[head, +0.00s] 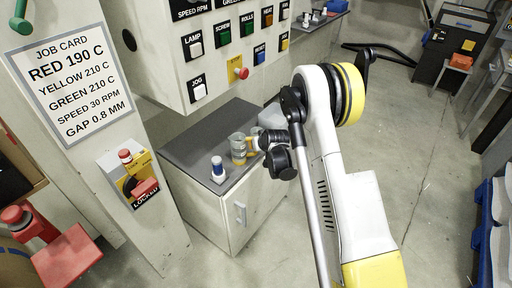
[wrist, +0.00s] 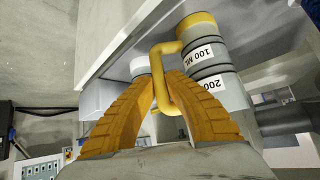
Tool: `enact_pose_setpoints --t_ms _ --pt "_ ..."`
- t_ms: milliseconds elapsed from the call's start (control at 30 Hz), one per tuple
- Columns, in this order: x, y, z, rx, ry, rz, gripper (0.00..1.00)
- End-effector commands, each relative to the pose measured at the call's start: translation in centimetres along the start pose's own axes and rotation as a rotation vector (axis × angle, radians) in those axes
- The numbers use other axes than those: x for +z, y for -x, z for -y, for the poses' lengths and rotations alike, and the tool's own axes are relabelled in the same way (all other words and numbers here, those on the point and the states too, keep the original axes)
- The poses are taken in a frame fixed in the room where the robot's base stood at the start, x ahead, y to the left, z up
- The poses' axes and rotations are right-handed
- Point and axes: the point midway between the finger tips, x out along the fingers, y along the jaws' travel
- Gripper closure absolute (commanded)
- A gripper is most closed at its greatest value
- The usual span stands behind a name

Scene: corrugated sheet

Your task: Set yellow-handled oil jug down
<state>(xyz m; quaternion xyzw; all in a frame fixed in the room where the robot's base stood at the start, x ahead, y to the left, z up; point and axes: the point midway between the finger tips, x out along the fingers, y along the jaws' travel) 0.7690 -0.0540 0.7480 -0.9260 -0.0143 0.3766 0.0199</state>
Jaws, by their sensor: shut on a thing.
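The oil jug (head: 238,149) is a grey, see-through measuring jug with a yellow handle, at the cabinet's dark top. In the wrist view the jug (wrist: 218,75) shows a yellow rim, dark bands and labels reading 100 ML and 200. Its yellow handle (wrist: 158,75) runs between my orange finger pads. My gripper (head: 262,142) reaches in from the right over the cabinet top and is shut on the handle; it fills the lower middle of the wrist view (wrist: 165,95). The jug looks upright in the head view. I cannot tell whether its base touches the top.
The grey cabinet (head: 238,215) has a dark top (head: 190,150) with bare room left of the jug. The control panel (head: 215,60) overhangs behind.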

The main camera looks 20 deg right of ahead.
Motion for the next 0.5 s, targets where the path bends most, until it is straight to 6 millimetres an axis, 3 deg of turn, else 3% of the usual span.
enact_pose_setpoints --t_ms 300,333,367,500 --pt "0.25 -0.20 -0.03 0.000 0.000 0.000 1.00" --pt "0.17 -0.12 -0.03 0.000 0.000 0.000 0.78" --pt "0.14 -0.09 -0.03 0.000 0.000 0.000 0.69" --pt "0.12 -0.07 -0.02 0.000 0.000 0.000 0.69"
